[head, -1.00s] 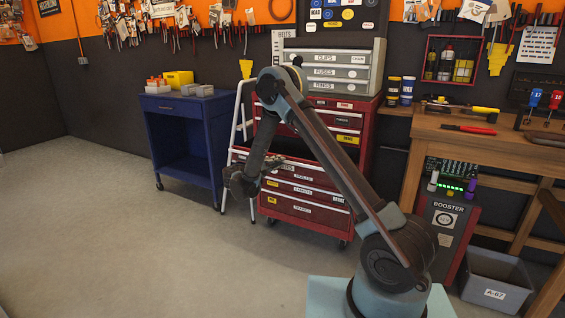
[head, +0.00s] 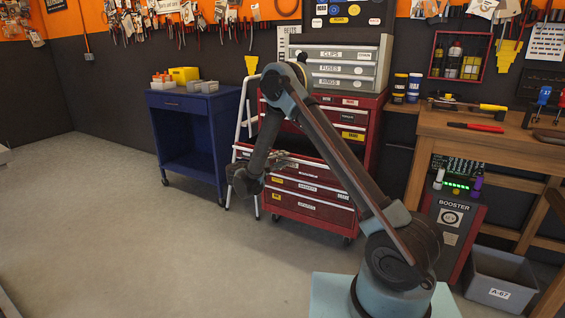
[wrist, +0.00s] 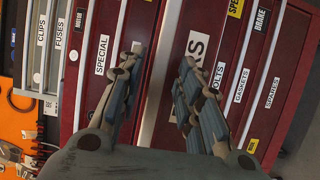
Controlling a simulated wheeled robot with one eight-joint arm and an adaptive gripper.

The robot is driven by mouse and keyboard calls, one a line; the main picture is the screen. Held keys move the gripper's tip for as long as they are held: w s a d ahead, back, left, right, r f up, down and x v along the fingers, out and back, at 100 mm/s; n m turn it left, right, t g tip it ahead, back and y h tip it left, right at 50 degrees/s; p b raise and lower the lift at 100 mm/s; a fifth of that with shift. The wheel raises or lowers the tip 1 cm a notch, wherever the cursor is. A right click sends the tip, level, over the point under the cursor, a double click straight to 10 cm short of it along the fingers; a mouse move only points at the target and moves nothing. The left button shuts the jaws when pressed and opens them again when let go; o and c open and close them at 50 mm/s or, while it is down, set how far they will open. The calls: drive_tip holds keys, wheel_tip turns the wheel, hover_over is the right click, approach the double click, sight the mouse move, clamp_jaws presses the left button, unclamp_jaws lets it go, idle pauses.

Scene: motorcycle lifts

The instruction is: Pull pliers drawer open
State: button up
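The red tool cabinet (head: 310,193) stands in the middle of the head view, with several labelled drawers. I cannot find a label reading pliers. In the wrist view, the cabinet appears turned on its side. My gripper (wrist: 163,56) is open, its two fingers apart on either side of the protruding drawer's pale handle strip. I cannot tell whether they touch it. In the head view, my gripper (head: 285,161) is small and partly hidden beside my arm.
A blue cart (head: 190,130) stands left of the cabinet, with a white stepladder (head: 243,130) between. A wooden workbench (head: 470,132), booster unit (head: 451,225) and grey bin (head: 500,280) are on the right. Grey drawers (head: 335,68) sit on the cabinet. The left floor is clear.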

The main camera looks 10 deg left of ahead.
drive_tip(key=v, duration=1.2)
drive_tip(key=shift+w, duration=0.1)
